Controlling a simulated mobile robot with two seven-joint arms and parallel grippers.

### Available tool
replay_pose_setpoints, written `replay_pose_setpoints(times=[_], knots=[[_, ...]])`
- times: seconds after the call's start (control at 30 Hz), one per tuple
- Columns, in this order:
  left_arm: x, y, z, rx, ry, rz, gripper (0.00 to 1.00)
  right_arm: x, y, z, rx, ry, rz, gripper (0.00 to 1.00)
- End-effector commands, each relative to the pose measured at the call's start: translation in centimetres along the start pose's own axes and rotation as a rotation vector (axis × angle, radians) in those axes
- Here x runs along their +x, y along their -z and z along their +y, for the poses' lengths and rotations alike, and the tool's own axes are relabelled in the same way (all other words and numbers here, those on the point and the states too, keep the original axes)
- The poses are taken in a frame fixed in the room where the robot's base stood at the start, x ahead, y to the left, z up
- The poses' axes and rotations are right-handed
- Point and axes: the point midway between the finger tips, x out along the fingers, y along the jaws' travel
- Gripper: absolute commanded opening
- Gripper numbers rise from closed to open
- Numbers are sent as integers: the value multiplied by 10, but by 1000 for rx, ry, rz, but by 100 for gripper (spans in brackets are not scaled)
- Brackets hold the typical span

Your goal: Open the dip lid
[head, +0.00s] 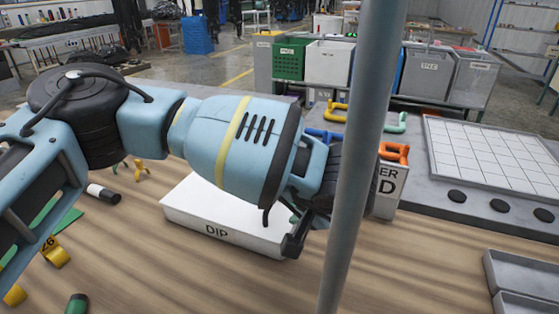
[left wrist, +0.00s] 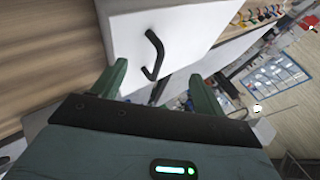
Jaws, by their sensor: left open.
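The white dip box, labelled DIP (head: 195,217), sits on the wooden table in the middle of the head view, partly hidden behind my left arm. In the left wrist view, its white lid (left wrist: 195,28) carries a bent black handle (left wrist: 154,55), and it looks closed. My left gripper (head: 296,226) hangs over the right end of the box. In the left wrist view, my left gripper (left wrist: 158,72) is open, with its green fingers apart on either side of the handle and nothing clearly held. Contact with the handle cannot be told. My right gripper is not shown.
A grey vertical pole (head: 358,150) stands close to the right of my left gripper. Grey trays (head: 520,275) are at the lower right. Small bottles and tape lie at left.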

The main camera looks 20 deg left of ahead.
Motion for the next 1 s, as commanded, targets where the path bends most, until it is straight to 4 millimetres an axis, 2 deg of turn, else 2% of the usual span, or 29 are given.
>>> replay_pose_setpoints(times=[0.7,1.0], knots=[[51,-2,0,-1,4,-8,73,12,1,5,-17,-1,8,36],[60,-2,0,-5,6,-9,73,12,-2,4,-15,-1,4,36]])
